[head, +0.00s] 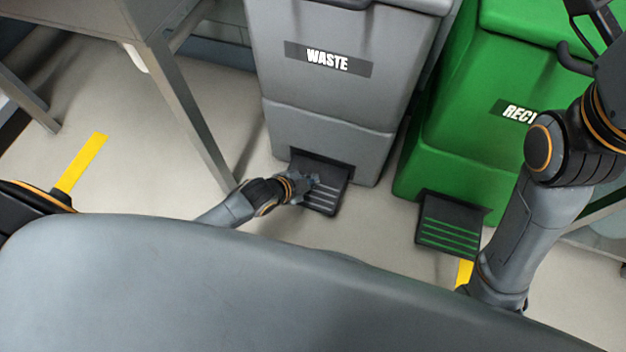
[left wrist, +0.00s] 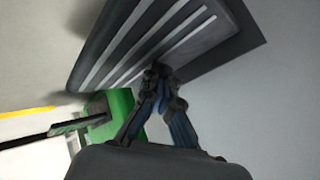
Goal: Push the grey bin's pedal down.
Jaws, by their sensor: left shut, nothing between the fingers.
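The grey bin (head: 335,75) stands upright at the top middle of the head view, with a WASTE label on its front. Its dark pedal (head: 325,196), with light stripes, sticks out at the bottom front. The pedal also fills the top of the left wrist view (left wrist: 150,45). My left gripper (head: 308,184) is shut and empty, and overlaps the pedal's left part in the head view. Its fingertips (left wrist: 160,72) meet the pedal's striped face near its edge in the wrist view; I cannot tell whether they press on it. My right gripper (head: 588,22) shows only partly at the top right edge.
A green recycling bin (head: 465,155) with its own green-striped pedal (head: 450,225) stands just right of the grey bin. A metal table leg (head: 195,115) is close left of the grey bin.

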